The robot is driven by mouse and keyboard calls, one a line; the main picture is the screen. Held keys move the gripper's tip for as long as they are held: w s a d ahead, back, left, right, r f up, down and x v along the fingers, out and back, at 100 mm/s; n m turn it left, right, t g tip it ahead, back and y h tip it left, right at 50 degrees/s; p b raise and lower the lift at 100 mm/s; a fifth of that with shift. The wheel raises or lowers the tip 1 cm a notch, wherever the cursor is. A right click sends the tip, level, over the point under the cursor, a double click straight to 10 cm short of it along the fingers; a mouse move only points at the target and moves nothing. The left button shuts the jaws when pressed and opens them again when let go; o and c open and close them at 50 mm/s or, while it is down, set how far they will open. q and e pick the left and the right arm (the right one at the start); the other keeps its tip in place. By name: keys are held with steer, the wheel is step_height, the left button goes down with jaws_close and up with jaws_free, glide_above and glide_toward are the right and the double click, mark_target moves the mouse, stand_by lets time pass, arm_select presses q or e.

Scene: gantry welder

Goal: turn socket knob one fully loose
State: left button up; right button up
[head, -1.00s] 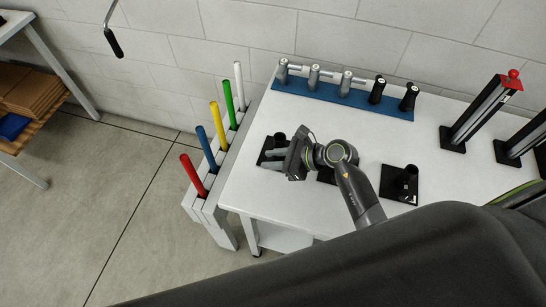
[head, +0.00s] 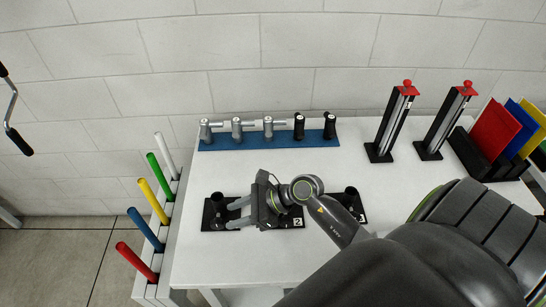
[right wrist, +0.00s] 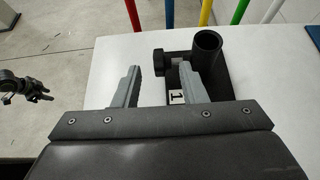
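Socket one is a black upright tube on a square plate marked 1, in the right wrist view (right wrist: 207,52) and at the left of the socket row in the head view (head: 217,203). Its dark knob (right wrist: 159,62) sticks out from the tube's left side on a short light stem. My right gripper (right wrist: 158,75) is open, its grey fingers pointing at the socket. The knob lies ahead, between the finger lines; no contact shows. My right gripper (head: 234,213) partly covers the socket in the head view. A dark gripper, apparently my left (right wrist: 32,90), shows small at the wrist view's left edge.
More socket plates, one marked 2 (head: 297,222), stand right of socket one, partly behind my arm. A blue strip (head: 265,142) holds metal and black pieces at the back. Coloured rods (head: 160,172) stand along the left edge. The table between is clear.

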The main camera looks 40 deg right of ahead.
steer(key=b+v, duration=0.2)
steer(key=v, duration=0.8)
steer(key=shift+s+d+r, duration=0.15)
steer(key=shift+d+r, duration=0.05)
steer(key=shift+r, duration=0.05)
stand_by(0.4)
